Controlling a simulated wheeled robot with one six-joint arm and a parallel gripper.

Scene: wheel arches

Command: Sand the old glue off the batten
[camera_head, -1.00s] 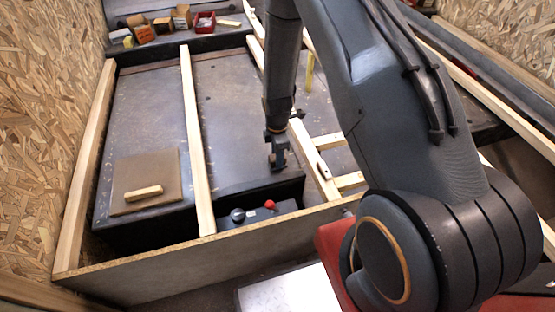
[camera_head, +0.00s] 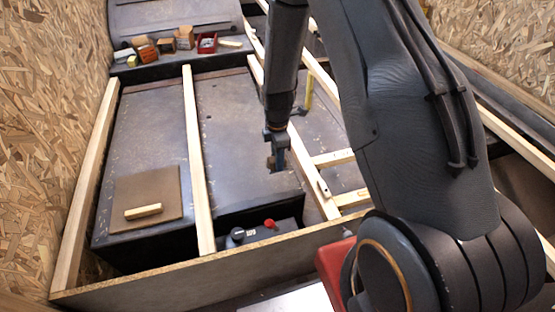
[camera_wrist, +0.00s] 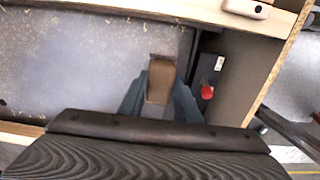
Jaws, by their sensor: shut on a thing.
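My gripper (camera_head: 276,158) hangs above the dark panel between two pale battens. In the wrist view its two blue-grey fingers (camera_wrist: 159,90) are shut on a brown block (camera_wrist: 160,66), probably a sanding block. The right batten (camera_head: 302,155) stands just right of my gripper and carries a small pale piece with a dark spot (camera_head: 323,188). This piece also shows at the top edge of the wrist view (camera_wrist: 247,8). The middle batten (camera_head: 194,150) is to the left. I cannot make out old glue on either batten. The block appears clear of both battens.
A brown board (camera_head: 160,188) with a small wooden block (camera_head: 143,211) lies at left. A dark box with a red knob (camera_head: 270,224) sits by the front chipboard wall (camera_head: 190,265). Small boxes and a red bin (camera_head: 207,43) stand at the back. A yellow item (camera_head: 308,92) is behind.

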